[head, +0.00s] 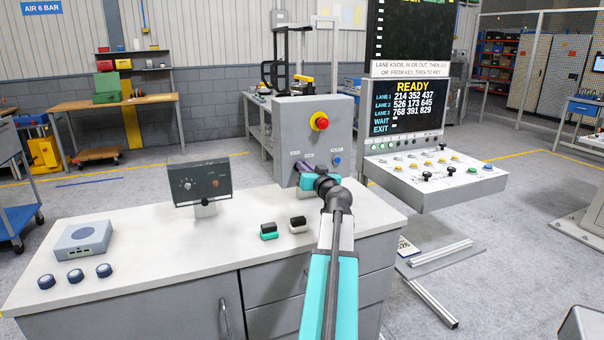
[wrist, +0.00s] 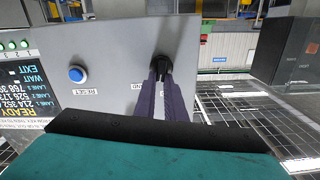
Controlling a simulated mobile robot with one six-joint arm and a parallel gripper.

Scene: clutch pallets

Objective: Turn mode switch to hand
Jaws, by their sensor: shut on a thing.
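The mode switch is a small black knob (wrist: 166,65) on the face of a grey control box (head: 290,118). In the wrist view my gripper (wrist: 163,84) reaches the knob with its two purple fingers closed around it. In the head view my gripper (head: 304,168) is at the lower part of the box face, and the knob is hidden there. The label under the knob is partly covered by the fingers, and I cannot tell which way the knob points.
A red emergency button (head: 319,121) sits on a yellow base above. A blue reset button (wrist: 76,74) is beside the switch. The bench (head: 140,262) holds a dark meter box (head: 203,183) and two small blocks. A sloped console (head: 435,172) stands to the right.

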